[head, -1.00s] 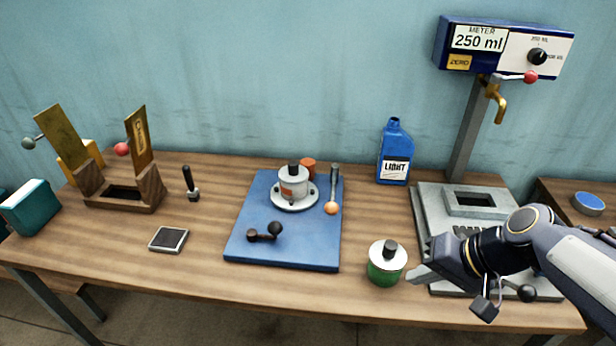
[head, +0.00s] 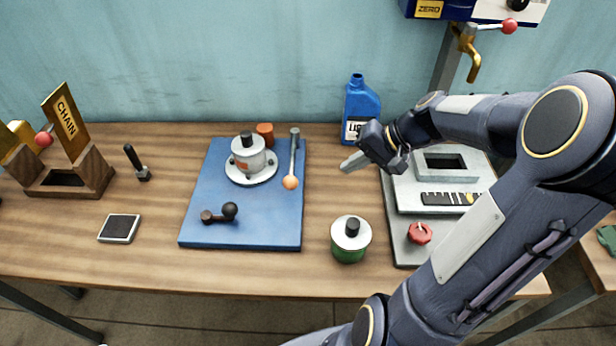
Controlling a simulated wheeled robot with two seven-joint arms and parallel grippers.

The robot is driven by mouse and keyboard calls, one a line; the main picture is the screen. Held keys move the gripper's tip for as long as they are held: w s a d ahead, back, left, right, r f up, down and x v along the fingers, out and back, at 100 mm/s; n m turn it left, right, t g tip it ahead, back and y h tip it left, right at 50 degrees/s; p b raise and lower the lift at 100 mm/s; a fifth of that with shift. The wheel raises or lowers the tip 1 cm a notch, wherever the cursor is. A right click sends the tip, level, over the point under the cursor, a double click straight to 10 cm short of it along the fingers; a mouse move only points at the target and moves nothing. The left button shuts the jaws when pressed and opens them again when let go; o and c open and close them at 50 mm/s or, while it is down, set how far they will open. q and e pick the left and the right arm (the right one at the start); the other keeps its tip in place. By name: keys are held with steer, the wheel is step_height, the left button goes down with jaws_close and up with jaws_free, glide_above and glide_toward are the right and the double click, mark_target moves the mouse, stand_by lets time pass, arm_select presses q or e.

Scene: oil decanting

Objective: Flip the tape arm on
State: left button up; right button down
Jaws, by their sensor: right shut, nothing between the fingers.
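No part is labelled as the tape arm. The blue board (head: 213,165) carries a white round device (head: 248,160) with a black knob. Right of it is a grey lever (head: 294,150) with an orange ball at its near end. A short dark crank (head: 219,213) with a black ball lies toward the board's front. My right gripper (head: 352,162) is shut and empty. It is right of the lever, apart from it, in front of the blue oil bottle (head: 359,103). My left gripper is out of view.
A green tin (head: 350,241) stands right of the board. My right arm partly covers the grey tray (head: 402,192), which has a red knob (head: 419,233). A brass tap (head: 468,50) is above. Wood between board and gripper is clear.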

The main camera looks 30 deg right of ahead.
mark_target(289, 185)
steer(key=w+a+r+p+x, duration=0.1)
steer(key=p+x, duration=0.1)
steer(key=x, duration=1)
steer(key=shift+a+r, duration=0.25)
steer(key=shift+r, duration=0.05)
steer(key=shift+w+a, duration=0.1)
steer(key=shift+w, duration=0.05)
steer(key=shift+w+a+f+m+b, duration=0.15)
steer(key=shift+a+m+b, duration=0.2)
steer(key=shift+a, duration=0.2)
steer(key=a, duration=0.1)
steer(key=w+a+m, duration=0.1)
steer(key=a+t+h+b, duration=0.1)
steer(key=shift+w+a+m, duration=0.1)
steer(key=shift+w+m, duration=0.15)
steer(key=shift+m, duration=0.1)
steer(key=w+a+p, duration=0.1)
steer(key=w+a, duration=0.2)
steer(key=a, duration=0.1)
steer(key=shift+w+a, duration=0.1)
steer(key=shift+w, duration=0.25)
steer(key=shift+w+a, duration=0.4)
steer(key=shift+w, duration=0.05)
steer(key=shift+a+r, duration=0.1)
steer(key=shift+r, duration=0.2)
